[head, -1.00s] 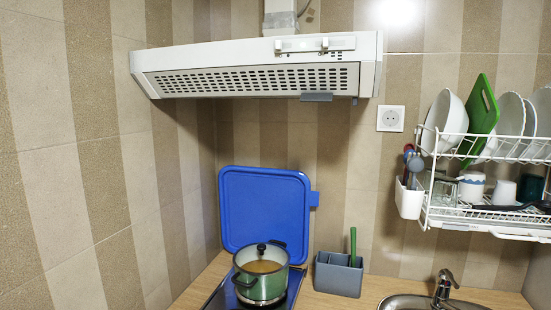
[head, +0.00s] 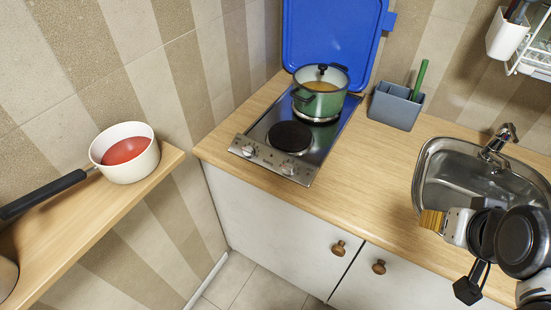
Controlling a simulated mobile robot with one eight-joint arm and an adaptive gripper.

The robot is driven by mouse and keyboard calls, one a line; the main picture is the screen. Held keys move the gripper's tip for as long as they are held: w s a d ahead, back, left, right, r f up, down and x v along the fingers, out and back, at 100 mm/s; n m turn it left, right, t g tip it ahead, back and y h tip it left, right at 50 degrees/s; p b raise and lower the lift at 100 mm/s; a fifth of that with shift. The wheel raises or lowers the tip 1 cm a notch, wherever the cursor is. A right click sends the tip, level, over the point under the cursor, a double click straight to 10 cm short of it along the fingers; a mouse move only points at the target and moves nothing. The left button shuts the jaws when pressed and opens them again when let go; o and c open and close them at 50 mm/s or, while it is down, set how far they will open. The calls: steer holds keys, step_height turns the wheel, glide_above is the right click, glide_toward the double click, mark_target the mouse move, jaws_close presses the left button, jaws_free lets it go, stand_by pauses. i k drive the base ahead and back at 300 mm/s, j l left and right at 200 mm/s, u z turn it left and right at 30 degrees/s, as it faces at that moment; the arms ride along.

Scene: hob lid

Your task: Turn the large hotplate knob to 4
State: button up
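The hob (head: 262,133) is set in the worktop with its blue lid (head: 335,35) raised against the wall. A bare black hotplate (head: 290,137) is at its front. The front panel has a left knob (head: 248,150) and a right knob (head: 288,168). Their pointer settings are too small to read, and I cannot tell which serves the large hotplate. A green pot (head: 321,95) stands on the rear plate. My arm enters at the lower right, in front of the sink and far from the knobs. I cannot clearly make out its gripper (head: 468,288) or its opening.
A shelf (head: 95,235) at the left holds a white saucepan (head: 126,152) with red contents, its black handle pointing left. A grey caddy (head: 396,106) stands right of the hob. The sink (head: 430,165) is farther right. The worktop between hob and sink is clear.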

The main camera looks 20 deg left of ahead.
mark_target(249, 150)
steer(key=u, duration=1.35)
